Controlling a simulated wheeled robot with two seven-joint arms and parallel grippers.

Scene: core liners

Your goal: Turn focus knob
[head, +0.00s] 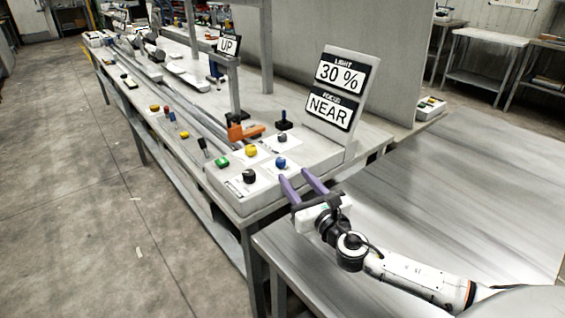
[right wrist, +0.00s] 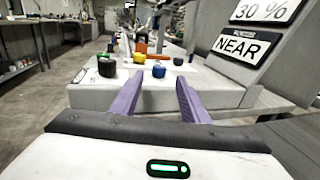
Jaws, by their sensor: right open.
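A light-grey control box (head: 231,197) on the bench end carries several knobs and buttons. These are a blue knob (head: 280,162), a black knob (head: 249,176), a yellow knob (head: 251,150), a dark grey knob (head: 282,138) and a green button (head: 222,162). I cannot read which one is the focus knob. The sign (head: 329,110) behind reads FOCUS NEAR. My right gripper (head: 292,175) is open and empty at the box's near edge. In the right wrist view the blue knob (right wrist: 158,69) shows ahead, between the purple fingers. My left gripper is not seen.
The sign's upper panel (head: 340,74) reads LIGHT 30 %. An orange clamp-like part (head: 243,132) and a post with an UP sign (head: 229,44) stand behind the box. A bare metal table (head: 450,215) lies to the right.

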